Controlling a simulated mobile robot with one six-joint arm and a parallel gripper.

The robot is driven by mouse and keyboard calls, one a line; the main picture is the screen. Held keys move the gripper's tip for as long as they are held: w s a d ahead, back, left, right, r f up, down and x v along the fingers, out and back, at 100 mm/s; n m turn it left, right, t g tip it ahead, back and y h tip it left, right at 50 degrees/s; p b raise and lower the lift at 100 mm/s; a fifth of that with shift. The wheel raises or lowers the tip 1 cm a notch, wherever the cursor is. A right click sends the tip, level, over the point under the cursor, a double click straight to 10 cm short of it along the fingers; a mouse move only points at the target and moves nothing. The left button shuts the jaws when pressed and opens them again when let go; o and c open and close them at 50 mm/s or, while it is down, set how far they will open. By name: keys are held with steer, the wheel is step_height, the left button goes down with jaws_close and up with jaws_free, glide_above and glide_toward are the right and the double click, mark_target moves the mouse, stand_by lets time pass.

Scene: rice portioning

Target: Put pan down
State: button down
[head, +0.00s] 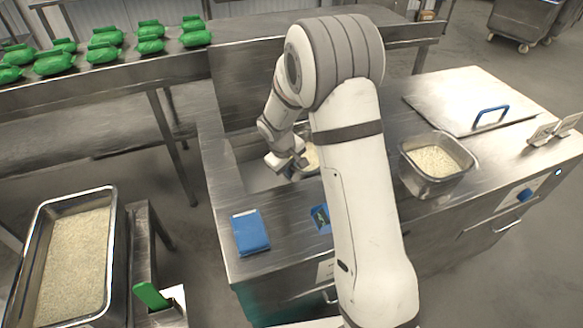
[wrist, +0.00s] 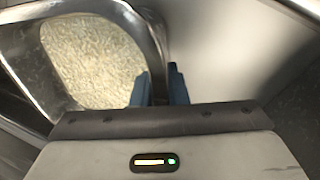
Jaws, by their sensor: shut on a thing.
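My gripper (head: 288,165) is shut on the rim of a metal pan (head: 308,173) that holds white rice. The pan also shows in the wrist view (wrist: 150,50), with the blue fingers (wrist: 162,85) closed over its near wall. In the head view, the pan is at the recessed well (head: 252,150) in the steel counter, and my arm hides most of it. I cannot tell whether its base touches a surface.
A second pan of rice (head: 405,172) stands to the right on the counter. A lid with a blue handle (head: 490,117) is at the back right. Green bags (head: 103,52) line a shelf; a large rice tray (head: 112,240) is lower left.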

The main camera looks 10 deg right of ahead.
steer(key=c, duration=1.4)
jaws_free()
steer(key=shift+c, duration=0.2)
steer(key=v, duration=1.2)
steer(key=s+d+r+m, duration=0.2)
steer(key=s, duration=0.7)
steer(key=s+d+r+m+y, duration=0.1)
steer(key=s+d+r+m, duration=0.1)
steer(key=s, duration=0.6)
steer(key=s+d+r+m+y, duration=0.1)
steer(key=s+d+r, duration=0.3)
steer(key=s, duration=0.5)
steer(key=shift+s+r+m+t, duration=0.15)
steer(key=shift+s+m+t, duration=0.2)
steer(key=shift+m, duration=0.55)
